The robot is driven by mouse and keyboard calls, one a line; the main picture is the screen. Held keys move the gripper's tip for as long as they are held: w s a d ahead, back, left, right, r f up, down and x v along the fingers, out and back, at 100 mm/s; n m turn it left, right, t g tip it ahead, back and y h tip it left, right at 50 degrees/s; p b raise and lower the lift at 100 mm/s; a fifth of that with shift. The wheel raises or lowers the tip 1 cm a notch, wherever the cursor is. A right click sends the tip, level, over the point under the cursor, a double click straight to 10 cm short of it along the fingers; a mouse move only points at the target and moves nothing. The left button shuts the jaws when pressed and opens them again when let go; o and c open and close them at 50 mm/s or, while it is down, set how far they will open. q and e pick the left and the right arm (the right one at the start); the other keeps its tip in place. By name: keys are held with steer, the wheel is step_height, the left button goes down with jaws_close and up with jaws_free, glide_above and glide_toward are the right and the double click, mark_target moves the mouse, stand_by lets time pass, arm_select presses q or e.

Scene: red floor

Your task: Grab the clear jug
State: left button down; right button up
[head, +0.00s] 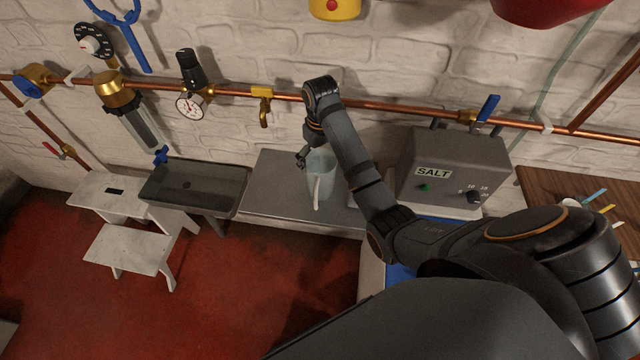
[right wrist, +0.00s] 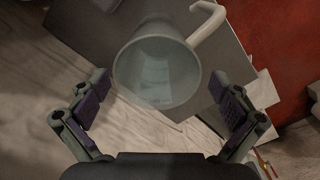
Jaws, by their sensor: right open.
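The clear jug (head: 321,176) stands upright on a grey metal counter (head: 270,195) against the brick wall, its pale handle toward the front. My right gripper (head: 308,158) is at the jug's back left rim in the head view, partly hidden by its own arm. In the right wrist view the jug (right wrist: 157,70) shows from above, with its handle at the upper right. The open fingers of my right gripper (right wrist: 163,108) lie on either side, with the jug mostly beyond the fingertips. I cannot tell whether they touch it. My left gripper is not in view.
A grey sink (head: 195,185) and a white step stool (head: 130,248) stand to the left. A grey SALT box (head: 450,170) stands to the right.

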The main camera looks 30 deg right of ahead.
steer(key=f+b, duration=0.1)
steer(key=f, duration=0.1)
steer(key=f+b, duration=0.1)
steer(key=f, duration=0.2)
steer(key=shift+s+d+b, duration=0.2)
steer(key=shift+b, duration=0.15)
steer(key=shift+c, duration=0.4)
steer(key=c, duration=0.9)
